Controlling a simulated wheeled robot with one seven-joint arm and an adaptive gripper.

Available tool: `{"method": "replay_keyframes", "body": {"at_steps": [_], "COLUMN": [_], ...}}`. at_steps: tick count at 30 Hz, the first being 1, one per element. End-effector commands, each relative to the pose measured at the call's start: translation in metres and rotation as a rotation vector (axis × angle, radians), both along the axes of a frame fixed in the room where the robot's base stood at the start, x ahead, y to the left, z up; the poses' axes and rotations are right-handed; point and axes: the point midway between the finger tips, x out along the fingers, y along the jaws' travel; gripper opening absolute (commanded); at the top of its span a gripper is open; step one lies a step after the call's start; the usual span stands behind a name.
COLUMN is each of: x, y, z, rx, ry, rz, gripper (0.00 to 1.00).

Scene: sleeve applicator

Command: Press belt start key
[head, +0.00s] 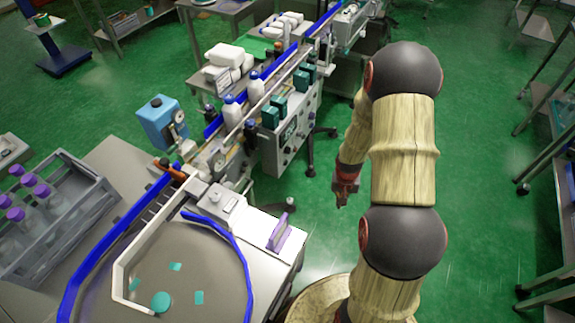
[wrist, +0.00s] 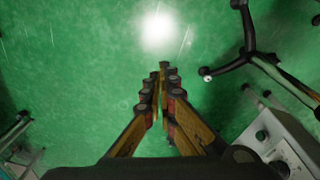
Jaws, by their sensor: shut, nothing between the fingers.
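The grey control box (head: 291,135) of the conveyor machine stands left of my arm in the head view, with small dark knobs and keys on its front panel. I cannot tell which of them is the belt start key. The box also shows at the lower right of the wrist view (wrist: 281,140), with round dark knobs on its face. My gripper (head: 341,202) hangs over the open floor to the right of the machine, apart from the panel. In the wrist view its fingers (wrist: 162,80) meet at the tips, shut and empty, above bare green floor.
White bottles (head: 233,112) and teal boxes (head: 270,117) stand along the conveyor. A sorting table (head: 205,265) with a blue guide rail is at the front left, beside a rack of purple-capped tubes (head: 45,205). A dark wheeled stand leg (wrist: 235,66) crosses the wrist view's right side. Green floor is clear below my gripper.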

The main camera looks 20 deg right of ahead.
Motion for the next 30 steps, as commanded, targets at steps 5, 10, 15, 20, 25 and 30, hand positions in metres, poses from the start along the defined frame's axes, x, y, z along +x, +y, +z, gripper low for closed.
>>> {"method": "replay_keyframes", "body": {"at_steps": [5, 10, 15, 20, 25, 30], "x": [0.014, 0.039, 0.087, 0.152, 0.194, 0.205], "y": [-0.015, -0.019, -0.013, -0.010, -0.006, -0.003], "z": [-0.075, -0.137, -0.168, -0.141, -0.101, -0.084], "rx": [0.021, 0.071, 0.170, 0.299, 0.448, 0.538], "ry": [-0.093, -0.244, -0.466, -0.706, -0.876, -0.933], "rz": [-0.107, -0.232, -0.364, -0.467, -0.562, -0.649], "gripper": [0.00, 0.00, 0.00, 0.00, 0.00, 0.00]}}
